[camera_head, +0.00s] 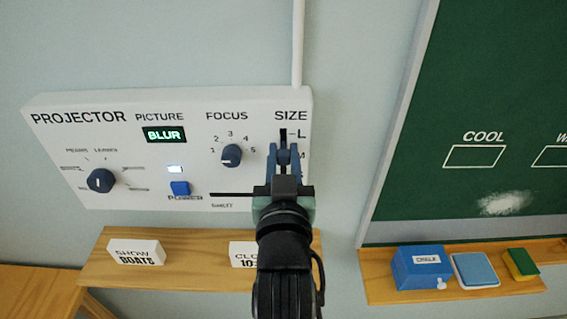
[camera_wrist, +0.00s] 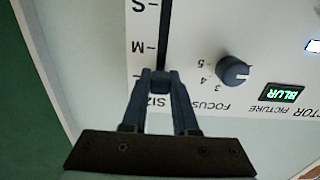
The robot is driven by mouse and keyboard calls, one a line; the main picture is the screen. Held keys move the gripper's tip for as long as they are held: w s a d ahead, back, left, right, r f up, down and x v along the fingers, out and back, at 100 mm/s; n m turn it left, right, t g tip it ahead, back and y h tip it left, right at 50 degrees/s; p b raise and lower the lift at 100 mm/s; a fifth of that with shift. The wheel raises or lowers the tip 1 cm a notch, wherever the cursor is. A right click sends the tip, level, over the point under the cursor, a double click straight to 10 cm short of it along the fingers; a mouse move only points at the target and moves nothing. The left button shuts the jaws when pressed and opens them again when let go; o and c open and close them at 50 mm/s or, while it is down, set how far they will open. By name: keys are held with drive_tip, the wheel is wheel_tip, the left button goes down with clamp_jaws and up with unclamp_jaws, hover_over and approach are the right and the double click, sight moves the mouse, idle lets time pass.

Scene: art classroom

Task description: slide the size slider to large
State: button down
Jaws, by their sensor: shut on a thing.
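The size slider is at the right end of the white projector panel (camera_head: 140,199), under the word SIZE. In the wrist view the knob (camera_wrist: 160,82) is gripped too, with the dark slot (camera_wrist: 137,25) running past M towards S. In the head view the L mark (camera_head: 301,134) and a short piece of slot show above the knob. The knob stands out from the panel on the L side of M; whether it is fully at L I cannot tell.
The focus dial (camera_head: 231,155), lit BLUR display (camera_head: 164,135), blue power button (camera_head: 180,188) and means dial (camera_head: 100,181) are left of my gripper. Below is a wooden shelf (camera_head: 190,271) with a BOATS block (camera_head: 135,253). A chalkboard (camera_head: 480,90) stands to the right.

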drive_tip(key=shift+r+p, duration=0.4)
drive_tip(key=shift+r, duration=1.15)
drive_tip(key=c, duration=0.7)
unclamp_jaws()
drive_tip(key=shift+f, duration=0.2)
drive_tip(key=shift+s+f+b, duration=0.15)
drive_tip(key=shift+s+b, duration=0.25)
drive_tip(key=shift+s, duration=0.2)
drive_tip(key=p, duration=0.2)
approach(283, 127)
drive_tip(key=shift+s+f, duration=0.15)
drive_tip(key=shift+s, duration=3.25)
